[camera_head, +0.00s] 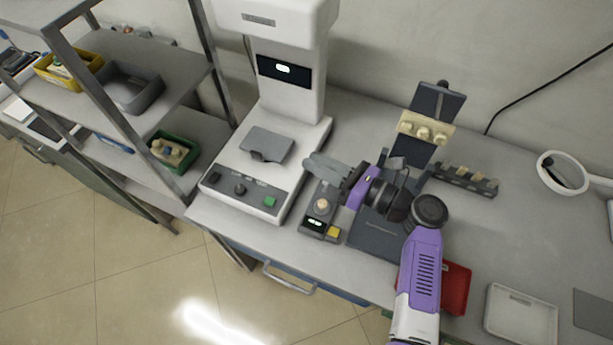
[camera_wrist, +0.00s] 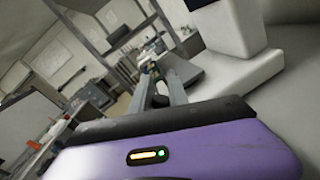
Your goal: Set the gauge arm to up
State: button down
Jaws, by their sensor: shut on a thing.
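The gauge (camera_head: 321,217) is a small dark box at the front of the bench, with a pale round knob, a lit display and a yellow button. My gripper (camera_head: 316,166) reaches left over its back edge, with its grey fingers side by side. I cannot make out the gauge arm clearly; the fingers and wrist cover the area behind the knob. In the wrist view my gripper (camera_wrist: 160,78) points away from the purple wrist, and a small dark piece (camera_wrist: 160,101) shows between the fingers. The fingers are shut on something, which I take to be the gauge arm.
A white machine (camera_head: 262,160) with a grey plate stands just left of my fingers. A dark stand with a beige block (camera_head: 426,128) and a slotted rack (camera_head: 465,180) are behind my arm. A red tray (camera_head: 456,288) and a pale tray (camera_head: 520,314) lie at the right front.

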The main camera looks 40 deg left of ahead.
jog(key=w+a+b, duration=0.1)
jog(key=w, duration=0.5)
jog(key=shift+a+r, duration=0.15)
jog(key=shift+r, duration=0.15)
jog(key=shift+w, duration=0.1)
dwell(0.4)
jog(key=c, duration=1.3)
grip_release()
jog(key=d, duration=0.5)
jog(key=w+d+r+b, duration=0.1)
jog(key=d, duration=0.2)
